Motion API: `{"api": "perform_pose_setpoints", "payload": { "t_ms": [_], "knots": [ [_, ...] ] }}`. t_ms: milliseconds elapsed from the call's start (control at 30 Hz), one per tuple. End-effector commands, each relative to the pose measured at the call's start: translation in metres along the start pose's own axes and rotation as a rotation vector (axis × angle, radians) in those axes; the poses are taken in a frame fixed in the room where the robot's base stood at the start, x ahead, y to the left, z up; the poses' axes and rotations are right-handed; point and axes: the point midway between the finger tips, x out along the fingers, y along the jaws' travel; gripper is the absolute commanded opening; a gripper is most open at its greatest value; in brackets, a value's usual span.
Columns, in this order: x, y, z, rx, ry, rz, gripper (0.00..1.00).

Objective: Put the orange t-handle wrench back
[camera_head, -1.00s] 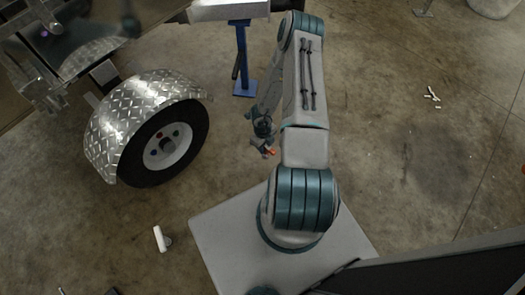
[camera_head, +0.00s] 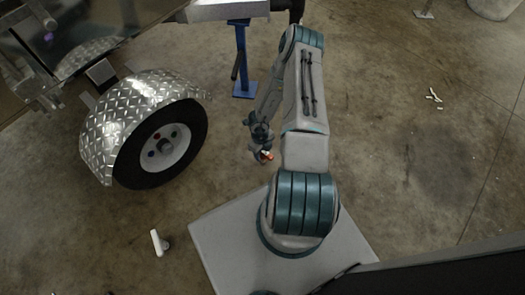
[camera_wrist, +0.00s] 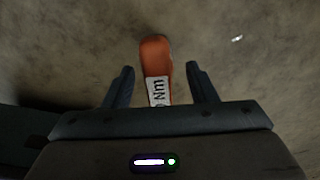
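Gaps show beside the visible handle, so the contact itself is hidden. In the head view a small orange and white piece of the wrench (camera_head: 267,155) sits at the end of my gripper (camera_head: 259,150), above the floor and left of my arm. It stays with the gripper across the frames.
A trailer wheel with a diamond-plate fender (camera_head: 140,105) stands to the left. A blue stand (camera_head: 242,65) is beyond the gripper. A white cylindrical object (camera_head: 157,243) is on the floor at lower left. Small white pieces (camera_head: 433,96) lie on the open floor at right.

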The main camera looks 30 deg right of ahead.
Motion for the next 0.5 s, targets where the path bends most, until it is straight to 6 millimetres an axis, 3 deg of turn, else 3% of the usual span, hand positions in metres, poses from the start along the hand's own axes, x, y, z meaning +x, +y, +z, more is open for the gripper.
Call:
{"api": "perform_pose_setpoints", "payload": {
  "t_ms": [167,500],
  "knots": [
    [-0.009,0.000,0.000,-0.001,0.000,0.000,0.52],
    [-0.079,0.000,0.000,0.000,-0.001,-0.001,0.52]
  ]
}}
